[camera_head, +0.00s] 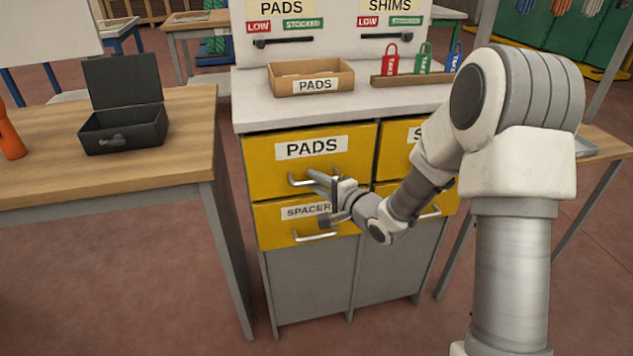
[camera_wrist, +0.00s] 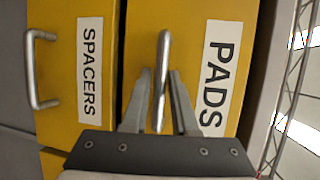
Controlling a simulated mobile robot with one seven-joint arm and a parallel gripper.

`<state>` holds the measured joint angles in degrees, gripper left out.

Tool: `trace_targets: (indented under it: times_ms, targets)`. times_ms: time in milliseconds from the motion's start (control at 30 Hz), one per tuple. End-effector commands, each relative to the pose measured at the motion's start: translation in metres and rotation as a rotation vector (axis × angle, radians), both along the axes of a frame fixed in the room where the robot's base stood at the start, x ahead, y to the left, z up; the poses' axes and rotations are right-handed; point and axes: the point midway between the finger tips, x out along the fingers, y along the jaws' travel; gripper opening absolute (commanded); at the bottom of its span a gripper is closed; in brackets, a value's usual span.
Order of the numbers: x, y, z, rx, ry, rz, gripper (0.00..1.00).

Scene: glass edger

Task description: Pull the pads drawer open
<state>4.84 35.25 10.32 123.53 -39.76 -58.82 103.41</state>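The yellow pads drawer (camera_head: 265,165) is at the upper left of the cabinet, its front about flush with the cabinet face. Its metal bar handle (camera_wrist: 162,75) runs up and down in the wrist view; in the head view it is partly hidden by my gripper (camera_head: 325,185). In the wrist view my gripper (camera_wrist: 161,88) has one finger on each side of the handle. Narrow gaps show between the fingers and the bar, so it looks open around it. The white PADS label (camera_wrist: 216,75) is to the right of the handle there.
The spacers drawer (camera_head: 268,230) with its own handle (camera_head: 316,237) is directly below. A cardboard pads box (camera_head: 285,80) stands on the countertop (camera_head: 250,112). A wooden table (camera_head: 180,175) with an open black case (camera_head: 120,132) is at left. Floor in front is clear.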

Motion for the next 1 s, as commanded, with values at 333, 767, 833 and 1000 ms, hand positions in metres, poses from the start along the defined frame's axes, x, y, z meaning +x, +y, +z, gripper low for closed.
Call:
trace_targets:
  times_ms: [333, 767, 833, 1000]
  targets:
    - [-0.0001, -0.0003, 0.0000, 0.000, 0.000, 0.000, 0.00]
    - [-0.0001, -0.0005, 0.0002, 0.001, -0.001, 0.000, 0.00]
    - [0.0000, -0.0006, 0.0002, 0.001, -0.001, 0.000, 0.00]
    - [0.0000, -0.0005, 0.0003, 0.000, -0.001, -0.001, 0.00]
